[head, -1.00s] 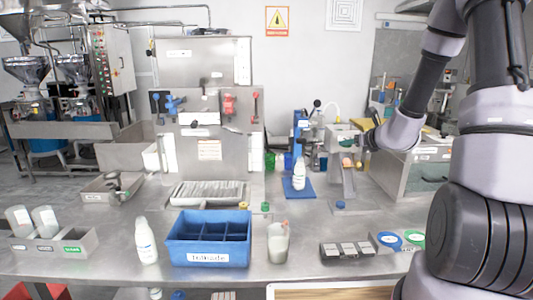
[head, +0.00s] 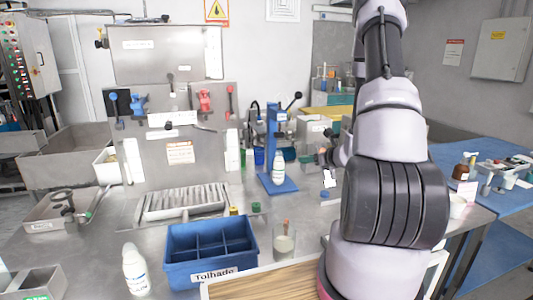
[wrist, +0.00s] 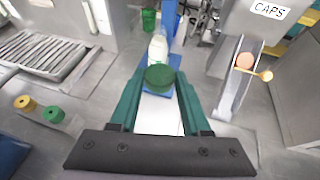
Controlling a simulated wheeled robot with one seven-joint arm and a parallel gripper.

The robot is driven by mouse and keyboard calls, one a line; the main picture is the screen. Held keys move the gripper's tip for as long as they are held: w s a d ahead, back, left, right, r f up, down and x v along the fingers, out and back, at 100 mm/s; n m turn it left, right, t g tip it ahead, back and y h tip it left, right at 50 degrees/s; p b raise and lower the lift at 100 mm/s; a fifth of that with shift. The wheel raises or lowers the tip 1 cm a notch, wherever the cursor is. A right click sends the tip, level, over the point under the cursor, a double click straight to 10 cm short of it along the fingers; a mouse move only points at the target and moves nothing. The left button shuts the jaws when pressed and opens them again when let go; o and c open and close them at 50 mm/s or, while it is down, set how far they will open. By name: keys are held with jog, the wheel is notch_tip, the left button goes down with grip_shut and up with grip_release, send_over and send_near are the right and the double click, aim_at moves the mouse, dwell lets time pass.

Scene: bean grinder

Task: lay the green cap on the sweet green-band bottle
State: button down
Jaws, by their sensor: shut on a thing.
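In the wrist view a round green cap (wrist: 160,76) is held between the green fingers of my gripper (wrist: 158,92), which is shut on it. Beyond the cap, a white bottle (wrist: 158,48) stands upright on a blue stand; the cap overlaps its base in this view, and the gap between them cannot be judged. The same bottle (head: 278,167) stands on the blue stand (head: 284,187) in the head view. No green band can be made out on it. Another white bottle (head: 135,272) stands at the front left.
A blue divided tray (head: 178,262) sits at the front, with a cup (head: 284,245) to its right. A yellow cap (wrist: 26,103) and another green cap (wrist: 53,115) are at left. A chute (wrist: 237,88) holding an orange ball-like piece stands right of the bottle, below a CAPS label.

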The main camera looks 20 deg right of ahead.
jog(key=w+a, duration=0.1)
jog(key=w, duration=0.4)
jog(key=w+a, duration=0.1)
jog(key=w, duration=0.5)
jog(key=w+a, duration=0.2)
jog(key=w, duration=0.4)
jog(key=shift+w+a, duration=0.1)
jog(key=shift+w, duration=0.15)
jog(key=shift+s+f, duration=0.15)
jog(key=shift+f, duration=0.65)
jog(key=shift+f, duration=0.65)
jog(key=shift+c, duration=1.8)
grip_release()
